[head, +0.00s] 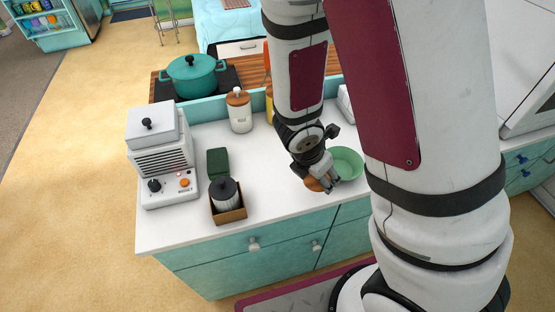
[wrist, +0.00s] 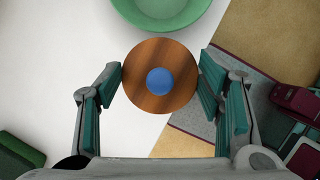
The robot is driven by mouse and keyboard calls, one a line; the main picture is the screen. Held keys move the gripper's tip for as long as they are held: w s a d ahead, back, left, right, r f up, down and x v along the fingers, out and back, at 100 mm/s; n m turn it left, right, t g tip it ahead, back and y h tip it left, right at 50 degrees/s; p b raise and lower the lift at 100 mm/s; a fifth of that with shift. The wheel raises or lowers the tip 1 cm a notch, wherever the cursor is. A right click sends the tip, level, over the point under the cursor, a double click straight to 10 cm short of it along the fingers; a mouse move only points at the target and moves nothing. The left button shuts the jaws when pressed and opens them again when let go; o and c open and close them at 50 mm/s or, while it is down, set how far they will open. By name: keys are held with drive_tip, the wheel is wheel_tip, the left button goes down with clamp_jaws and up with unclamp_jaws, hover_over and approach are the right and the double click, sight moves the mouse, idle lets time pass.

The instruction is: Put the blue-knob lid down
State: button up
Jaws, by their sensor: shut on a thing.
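The lid is a round wooden disc (wrist: 145,92) with a blue knob (wrist: 159,81), in the middle of the wrist view. My gripper (wrist: 160,76) is shut on the lid, one finger at each side of its rim. In the head view the lid (head: 313,184) shows as a small brown patch at my gripper (head: 324,180), partly hidden by the fingers. The lid is over the counter's front part; in the wrist view it overlaps the counter edge and the floor beyond. I cannot tell how high it is above the counter.
A green bowl (head: 347,161) stands close to my gripper. A white canister with a wooden lid (head: 239,112), a boxed dark-lidded jar (head: 226,197), a green block (head: 217,162) and a white appliance (head: 163,165) stand to the left. The white counter (head: 275,205) is clear between jar and gripper.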

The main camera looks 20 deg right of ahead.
drive_tip(key=shift+s+a, duration=0.1)
drive_tip(key=shift+w+f, duration=0.15)
drive_tip(key=shift+w, duration=0.05)
drive_tip(key=w+b, duration=0.2)
drive_tip(key=shift+w+a+f+b, duration=0.2)
drive_tip(key=shift+w+a+b, duration=0.05)
drive_tip(key=shift+a+b, duration=0.15)
drive_tip(key=shift+w+b, duration=0.65)
drive_tip(key=shift+b, duration=0.55)
drive_tip(key=shift+w+b, duration=0.35)
drive_tip(key=shift+b, duration=0.6)
drive_tip(key=shift+w+a+b, duration=0.1)
drive_tip(key=shift+b, duration=0.65)
drive_tip(key=shift+a+f+b, duration=0.1)
drive_tip(key=shift+b, duration=0.55)
hover_over(284, 155)
drive_tip(key=shift+f, duration=2.15)
